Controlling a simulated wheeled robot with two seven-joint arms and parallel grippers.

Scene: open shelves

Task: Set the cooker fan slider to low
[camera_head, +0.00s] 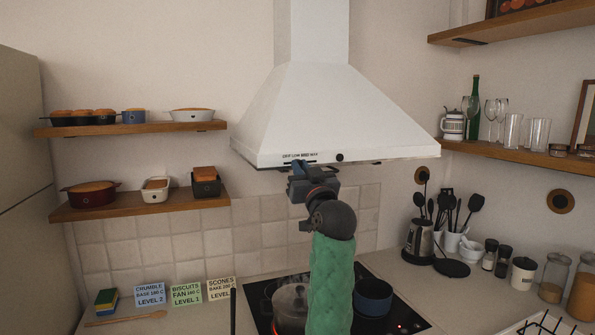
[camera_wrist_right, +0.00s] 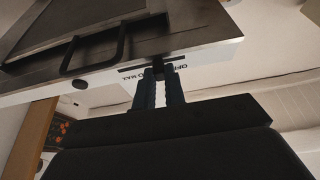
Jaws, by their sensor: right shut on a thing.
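The white cooker hood (camera_head: 345,105) hangs over the hob. On its front lower edge is a slider strip with the printed label OFF LOW MED MAX (camera_head: 300,156) and a dark round knob (camera_head: 339,157) to the right. My right gripper (camera_head: 298,167) is raised to the strip from below. In the right wrist view its two fingers (camera_wrist_right: 160,88) are shut on a small dark slider tab (camera_wrist_right: 158,64) at the hood's edge. The fingers partly cover the label there, so the exact slider setting cannot be told. My left gripper is not in view.
Below my right arm is the black hob (camera_head: 400,318) with a steaming pot (camera_head: 290,300) and a dark blue pot (camera_head: 373,296). Wall shelves with dishes (camera_head: 140,206) stand left. Utensils and jars stand right. A dark handle (camera_wrist_right: 95,45) shows under the hood.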

